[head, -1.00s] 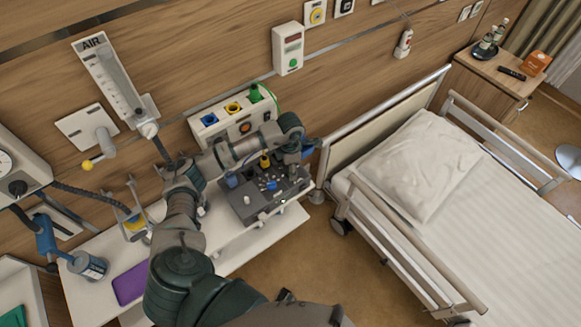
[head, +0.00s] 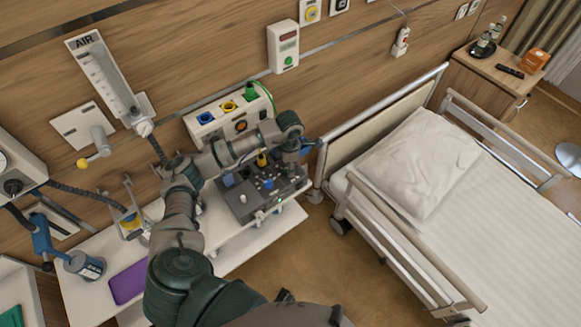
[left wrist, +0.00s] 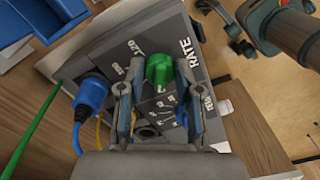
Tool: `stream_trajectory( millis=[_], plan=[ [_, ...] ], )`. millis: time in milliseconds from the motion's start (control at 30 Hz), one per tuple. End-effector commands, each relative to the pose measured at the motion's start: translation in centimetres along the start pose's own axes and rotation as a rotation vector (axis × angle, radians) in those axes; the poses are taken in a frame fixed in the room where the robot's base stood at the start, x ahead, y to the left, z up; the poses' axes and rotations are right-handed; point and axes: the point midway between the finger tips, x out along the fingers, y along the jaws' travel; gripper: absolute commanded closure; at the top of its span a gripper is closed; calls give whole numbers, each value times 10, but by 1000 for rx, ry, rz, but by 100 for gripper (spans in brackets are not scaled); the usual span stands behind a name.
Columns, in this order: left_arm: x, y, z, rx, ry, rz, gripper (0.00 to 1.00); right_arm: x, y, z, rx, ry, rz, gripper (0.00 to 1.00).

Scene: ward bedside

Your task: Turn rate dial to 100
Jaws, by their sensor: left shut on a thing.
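A grey control box (head: 244,206) with several knobs and plugs sits on the white table by the wall. In the left wrist view, its panel (left wrist: 148,105) shows a large RATE label to the right of a green dial (left wrist: 160,70). My left gripper (left wrist: 158,82) is shut on the green dial, one finger on each side. In the head view my left gripper (head: 288,172) reaches down onto the box, and the dial's setting cannot be read. My right gripper is not in view.
A blue plug (left wrist: 91,95) with its cable stands beside the fingers. A white unit with coloured sockets (head: 205,119) is behind the box. A bed (head: 460,200) stands to the right. A purple tablet-like thing (head: 128,282) lies on the table's left part.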

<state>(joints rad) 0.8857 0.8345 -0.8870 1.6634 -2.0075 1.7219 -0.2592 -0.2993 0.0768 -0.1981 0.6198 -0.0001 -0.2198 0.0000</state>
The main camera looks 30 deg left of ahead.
Motion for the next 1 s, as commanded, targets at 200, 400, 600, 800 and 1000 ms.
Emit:
stream_trajectory(
  millis=[200,400,600,800,1000],
  plan=[
    [7,0,-4,166,14,-4,100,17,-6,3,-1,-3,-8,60],
    [7,0,-4,357,14,-6,100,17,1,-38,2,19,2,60],
    [8,1,-5,546,14,-8,100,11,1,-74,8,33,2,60],
    [7,1,-4,736,13,-8,100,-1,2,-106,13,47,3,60],
    [7,2,-5,925,12,-9,100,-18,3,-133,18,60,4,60]
  ],
)
